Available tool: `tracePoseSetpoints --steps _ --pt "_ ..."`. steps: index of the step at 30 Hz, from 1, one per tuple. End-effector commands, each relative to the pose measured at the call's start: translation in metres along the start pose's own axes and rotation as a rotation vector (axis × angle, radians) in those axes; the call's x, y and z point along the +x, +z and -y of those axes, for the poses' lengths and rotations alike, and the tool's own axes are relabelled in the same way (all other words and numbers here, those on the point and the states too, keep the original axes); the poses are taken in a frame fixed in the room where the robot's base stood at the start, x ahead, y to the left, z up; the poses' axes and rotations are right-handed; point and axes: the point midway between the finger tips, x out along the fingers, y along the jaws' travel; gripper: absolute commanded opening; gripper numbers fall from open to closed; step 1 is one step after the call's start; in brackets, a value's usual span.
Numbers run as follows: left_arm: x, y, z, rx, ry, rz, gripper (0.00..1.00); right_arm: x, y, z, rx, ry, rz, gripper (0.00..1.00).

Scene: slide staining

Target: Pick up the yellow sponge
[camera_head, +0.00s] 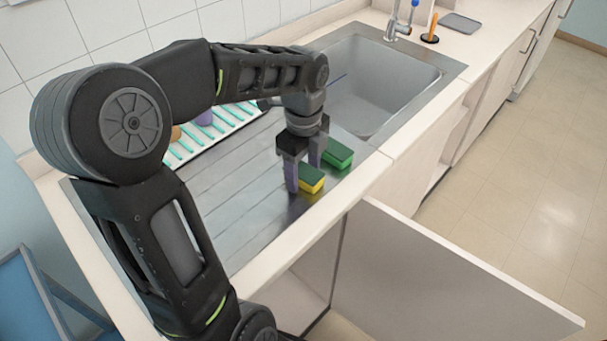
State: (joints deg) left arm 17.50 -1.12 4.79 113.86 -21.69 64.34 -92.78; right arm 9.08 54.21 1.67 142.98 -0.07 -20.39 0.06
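The yellow sponge (312,181), with a dark green top and yellow sides, lies on the ribbed metal drainboard near its front edge. My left gripper (303,172) points down over the drainboard at this sponge. Its two fingers are apart, one at the sponge's left side and the other at its far side. I cannot tell whether either finger touches it. A green sponge (338,154) with a darker top lies just beyond, to the right of the far finger. My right gripper is not in view.
A sink basin (385,85) with a faucet (392,28) lies beyond the sponges. A rack with teal bars (222,125) stands along the wall, partly hidden by my arm. An open cabinet door (430,280) juts out below the counter.

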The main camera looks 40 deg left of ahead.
Motion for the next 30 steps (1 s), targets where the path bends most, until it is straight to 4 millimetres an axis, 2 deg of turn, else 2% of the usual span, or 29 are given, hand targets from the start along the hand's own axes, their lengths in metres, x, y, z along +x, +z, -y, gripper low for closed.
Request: tracePoseSetpoints --steps 2,20,30 --pt "0.0 0.0 0.0 0.0 0.0 0.0 0.51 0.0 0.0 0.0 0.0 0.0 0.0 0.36" --pt "0.0 0.0 -0.0001 0.0 0.0 0.0 0.02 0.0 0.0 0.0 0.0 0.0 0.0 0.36" --pt "-0.0055 0.0001 0.0004 0.0 -0.001 0.001 0.01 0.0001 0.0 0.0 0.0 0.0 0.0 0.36"
